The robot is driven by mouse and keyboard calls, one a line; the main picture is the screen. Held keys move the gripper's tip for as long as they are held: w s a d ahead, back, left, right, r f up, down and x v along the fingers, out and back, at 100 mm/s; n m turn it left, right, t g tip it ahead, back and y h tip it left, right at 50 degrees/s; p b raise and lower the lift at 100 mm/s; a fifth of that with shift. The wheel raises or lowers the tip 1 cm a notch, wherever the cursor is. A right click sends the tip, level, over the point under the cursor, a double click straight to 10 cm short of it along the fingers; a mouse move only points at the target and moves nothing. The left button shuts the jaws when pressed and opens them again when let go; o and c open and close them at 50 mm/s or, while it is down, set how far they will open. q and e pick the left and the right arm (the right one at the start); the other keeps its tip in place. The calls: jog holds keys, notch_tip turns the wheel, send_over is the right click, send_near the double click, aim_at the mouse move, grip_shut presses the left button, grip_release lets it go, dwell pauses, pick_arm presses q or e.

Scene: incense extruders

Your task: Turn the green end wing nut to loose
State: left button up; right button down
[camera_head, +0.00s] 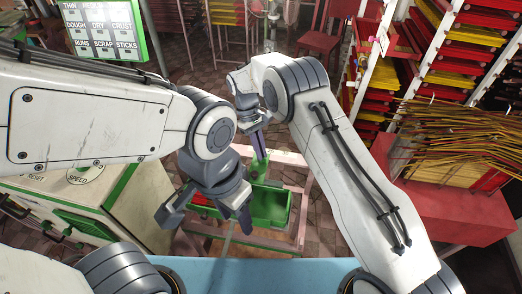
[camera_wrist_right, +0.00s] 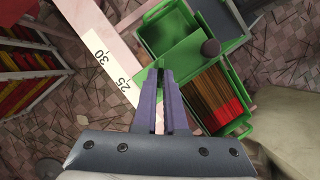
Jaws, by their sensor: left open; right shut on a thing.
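My right gripper (camera_wrist_right: 161,78) is shut, its two purple fingers close together on a small green piece (camera_wrist_right: 159,65), which appears to be the green end wing nut; the fingers hide most of it. The right gripper also shows in the head view (camera_head: 257,152), pointing down with green between and below its tips. My left gripper (camera_head: 210,218) is open and empty, lower and nearer in the head view. How far the nut is turned cannot be told.
Green trays (camera_head: 270,204) sit on a pink frame (camera_head: 302,190); one tray (camera_wrist_right: 247,128) holds red-tipped brown sticks (camera_wrist_right: 214,100). A cream machine (camera_head: 130,205) stands left, and stick racks (camera_head: 440,60) stand right.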

jog(key=shift+n+h, duration=0.3)
jog(key=shift+n, duration=0.6)
jog(key=shift+t, duration=0.3)
jog(key=c, duration=1)
grip_release()
jog(key=shift+b+v, duration=0.8)
jog(key=shift+v, duration=4.45)
jog(key=shift+s, duration=0.15)
